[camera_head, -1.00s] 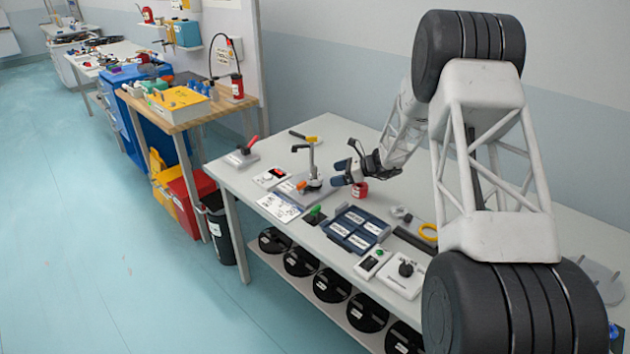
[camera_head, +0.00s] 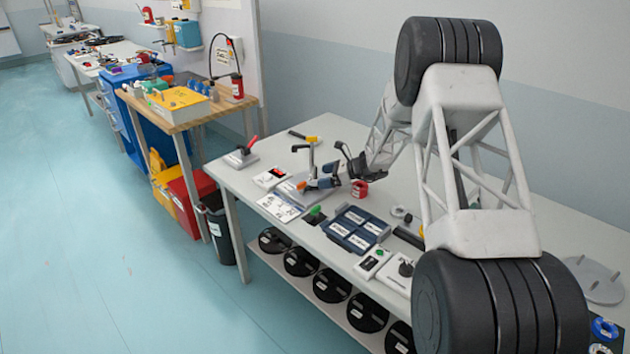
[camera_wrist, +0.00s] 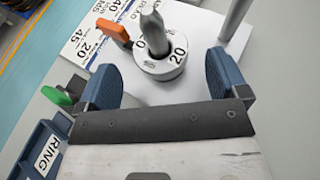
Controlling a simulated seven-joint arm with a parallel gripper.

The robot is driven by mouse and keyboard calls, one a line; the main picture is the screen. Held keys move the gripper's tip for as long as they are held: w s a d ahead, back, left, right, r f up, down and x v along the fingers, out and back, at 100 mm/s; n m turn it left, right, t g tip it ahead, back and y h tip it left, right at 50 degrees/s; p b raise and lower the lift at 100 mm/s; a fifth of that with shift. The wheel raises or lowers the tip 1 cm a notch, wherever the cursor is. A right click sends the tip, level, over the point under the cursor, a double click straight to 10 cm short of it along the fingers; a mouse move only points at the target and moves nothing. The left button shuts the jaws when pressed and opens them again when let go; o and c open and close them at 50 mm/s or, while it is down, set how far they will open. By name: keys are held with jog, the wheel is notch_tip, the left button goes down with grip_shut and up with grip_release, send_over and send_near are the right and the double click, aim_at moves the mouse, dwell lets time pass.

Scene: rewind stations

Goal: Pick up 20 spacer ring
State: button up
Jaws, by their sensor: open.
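The white 20 spacer ring (camera_wrist: 165,71) sits around a grey upright post (camera_wrist: 153,30) on a white base plate in the wrist view. Its printed "20" faces up. My gripper (camera_wrist: 161,64) is open, with one blue finger to the left of the ring and one to the right. Nothing is held between them. In the head view my gripper (camera_head: 321,183) is at the post fixture, and I cannot make out the ring there.
An orange lever (camera_wrist: 114,34) stands close left of the post. A green handle (camera_wrist: 57,96) and a dark blue labelled tray (camera_wrist: 41,152) lie at the left. A second grey rod (camera_wrist: 235,18) rises at the right. A red roll (camera_head: 359,188) stands beside my gripper.

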jog(key=shift+x, duration=1.5)
jog(key=c, duration=1)
jog(key=shift+c, duration=0.2)
jog(key=shift+r, duration=0.15)
notch_tip(320, 180, up, 10)
